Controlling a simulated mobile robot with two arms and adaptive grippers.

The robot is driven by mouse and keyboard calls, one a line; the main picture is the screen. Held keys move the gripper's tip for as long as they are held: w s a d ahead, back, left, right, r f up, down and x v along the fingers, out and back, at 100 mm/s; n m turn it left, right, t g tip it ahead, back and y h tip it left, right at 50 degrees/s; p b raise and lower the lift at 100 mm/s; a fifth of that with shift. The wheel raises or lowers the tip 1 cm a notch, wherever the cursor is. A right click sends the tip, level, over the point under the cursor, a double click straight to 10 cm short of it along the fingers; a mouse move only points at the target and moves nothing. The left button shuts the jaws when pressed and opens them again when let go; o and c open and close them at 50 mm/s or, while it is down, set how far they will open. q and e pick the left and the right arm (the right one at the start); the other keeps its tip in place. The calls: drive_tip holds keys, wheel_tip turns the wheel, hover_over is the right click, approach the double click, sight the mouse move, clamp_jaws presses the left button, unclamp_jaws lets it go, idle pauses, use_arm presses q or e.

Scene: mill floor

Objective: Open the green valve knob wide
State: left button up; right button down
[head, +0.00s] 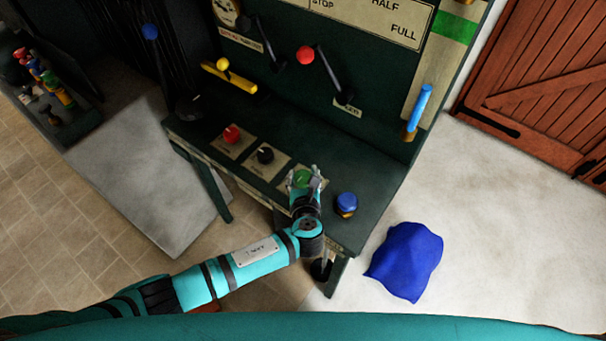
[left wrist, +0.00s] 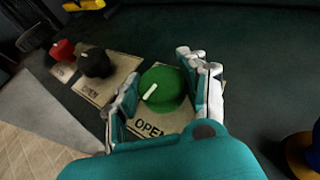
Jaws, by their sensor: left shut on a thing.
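The green valve knob (head: 301,177) sits on a cream plate near the front of the dark green bench. In the left wrist view the knob (left wrist: 168,83) is round, with a short white mark slanting toward the plate's printed word OPEN. My left gripper (head: 305,181) has come in from the front and is shut on the knob, one finger on each side. Its fingers (left wrist: 160,85) partly cover the plate (left wrist: 152,126). My right gripper is not in view.
A black knob (head: 265,155) and a red knob (head: 232,134) stand to the left on their own plates. A blue button (head: 346,204) is close on the right. Levers (head: 328,75) rise behind. A blue cloth (head: 406,262) lies on the floor at right.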

use_arm(q)
drive_tip(key=shift+n+y, duration=0.5)
drive_tip(key=shift+y, duration=0.2)
drive_tip(key=shift+w, duration=0.1)
drive_tip(key=o, duration=1.2)
drive_tip(key=shift+c, duration=0.2)
drive_tip(key=v, duration=1.2)
